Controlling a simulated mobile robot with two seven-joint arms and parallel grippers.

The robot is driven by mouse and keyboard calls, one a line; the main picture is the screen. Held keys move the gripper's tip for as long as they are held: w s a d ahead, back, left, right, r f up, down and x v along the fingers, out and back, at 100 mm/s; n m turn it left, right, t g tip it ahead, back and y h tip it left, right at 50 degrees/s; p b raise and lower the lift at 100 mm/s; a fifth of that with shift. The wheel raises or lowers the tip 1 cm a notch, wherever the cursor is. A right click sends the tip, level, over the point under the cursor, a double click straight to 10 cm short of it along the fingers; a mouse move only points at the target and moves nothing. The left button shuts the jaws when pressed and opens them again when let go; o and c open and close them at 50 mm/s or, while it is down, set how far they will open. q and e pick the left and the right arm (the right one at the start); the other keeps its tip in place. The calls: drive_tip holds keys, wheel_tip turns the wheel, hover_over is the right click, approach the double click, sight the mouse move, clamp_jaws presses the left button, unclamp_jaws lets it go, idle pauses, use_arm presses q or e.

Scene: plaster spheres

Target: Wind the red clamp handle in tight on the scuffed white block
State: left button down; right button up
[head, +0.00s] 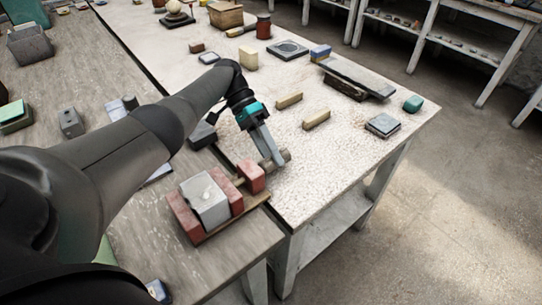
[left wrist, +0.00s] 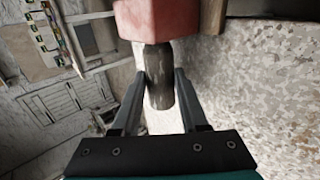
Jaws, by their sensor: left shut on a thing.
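The scuffed white block (head: 207,200) sits in a red clamp on a wooden base at the table's near edge. One red jaw (head: 185,219) stands to its left, another (head: 228,192) close to its right. I cannot tell whether the right jaw touches it. A red end piece (head: 251,176) carries the screw. The clamp handle (head: 284,157) looks dark grey, not red; it also shows in the left wrist view (left wrist: 159,75), below a red piece (left wrist: 156,18). My left gripper (head: 275,160) is shut on this handle, a finger at each side. My right gripper is not visible.
Two small wooden bars (head: 289,101) and a dark plank (head: 357,77) lie beyond the gripper. The pale tabletop right of the handle is clear.

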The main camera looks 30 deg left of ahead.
use_arm(q)
drive_tip(key=shift+r, duration=0.1)
drive_tip(key=shift+c, duration=2.2)
unclamp_jaws()
wheel_tip(320, 180, up, 20)
drive_tip(key=p, duration=0.7)
drive_tip(key=shift+p, duration=0.35)
